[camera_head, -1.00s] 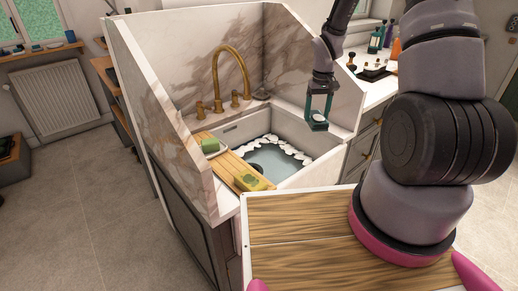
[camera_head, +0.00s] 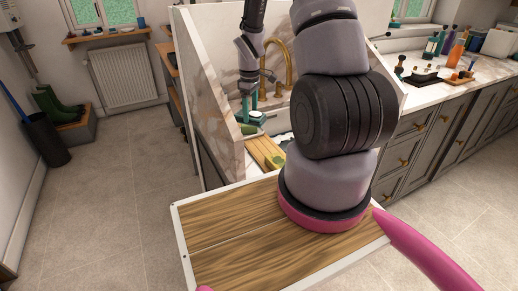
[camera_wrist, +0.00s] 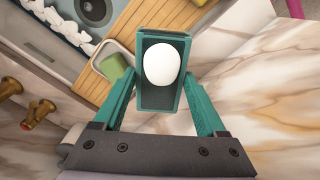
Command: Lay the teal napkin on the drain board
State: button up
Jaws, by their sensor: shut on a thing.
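My gripper (camera_head: 250,107) is shut on a dark teal, box-like thing (camera_wrist: 147,98) with a white egg-shaped piece (camera_wrist: 163,64) in it. In the wrist view the two teal fingers sit on either side of it. I see no flat cloth; whether the held thing is the teal napkin I cannot tell. The wooden drain board (camera_head: 262,150) lies beside the sink, below my gripper and apart from it. Its slats also show in the wrist view (camera_wrist: 92,84). A green block in a pale dish (camera_wrist: 114,67) is at one end of the board.
A marble side wall (camera_head: 212,110) rises close to my gripper. The counter at right (camera_head: 430,92) carries bottles and small items. Floor at left is open.

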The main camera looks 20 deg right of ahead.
aim_at(265, 115)
jog(key=n, duration=0.1)
jog(key=d+n, duration=0.1)
jog(key=shift+s+f+n, duration=0.2)
jog(key=shift+s+n, duration=0.05)
jog(key=shift+n, duration=0.05)
jog(key=n, duration=0.1)
jog(key=d+n, duration=0.1)
jog(key=s+n, duration=0.1)
jog(key=n, duration=0.1)
jog(key=shift+d+f, duration=0.35)
jog(key=n, duration=0.1)
jog(key=d+n, duration=0.1)
jog(key=n, duration=0.1)
jog(key=shift+s+d+f, duration=0.25)
jog(key=shift+s+d, duration=0.1)
jog(key=shift+s+d+f+n, duration=0.1)
jog(key=shift+f+n, duration=0.15)
jog(key=shift+n, duration=0.05)
notch_tip(265, 115, down, 10)
jog(key=shift+r, duration=0.25)
jog(key=shift+f, duration=0.15)
jog(key=o, duration=1.4)
